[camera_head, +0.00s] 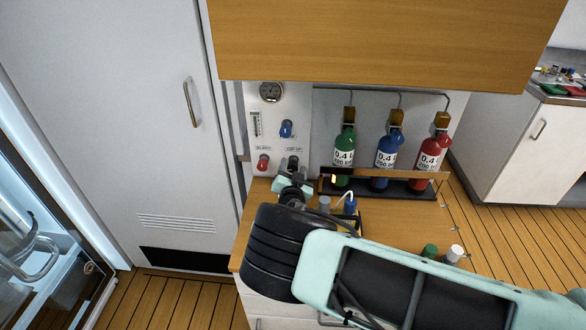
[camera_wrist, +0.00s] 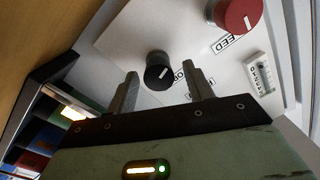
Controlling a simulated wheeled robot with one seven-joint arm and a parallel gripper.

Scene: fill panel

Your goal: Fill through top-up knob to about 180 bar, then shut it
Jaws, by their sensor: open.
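The white fill panel (camera_head: 254,105) carries a round pressure gauge (camera_head: 270,92), whose reading is too small to tell. A black knob with a white pointer line (camera_wrist: 159,72) shows in the wrist view beside a partly hidden label, likely the top-up one. In the head view this black knob (camera_head: 293,161) sits low on the panel, just above my gripper. My gripper (camera_head: 291,178) is open and empty. In the wrist view its two fingers (camera_wrist: 163,86) point at the panel, one either side of the black knob's line. I cannot tell whether they touch it.
A red knob (camera_head: 263,163) marked BLEED sits left of the black one, and a blue knob (camera_head: 286,129) above. Green, blue (camera_head: 388,152) and red bottles stand in a rack to the right. A wooden cabinet (camera_head: 380,40) overhangs the worktop.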

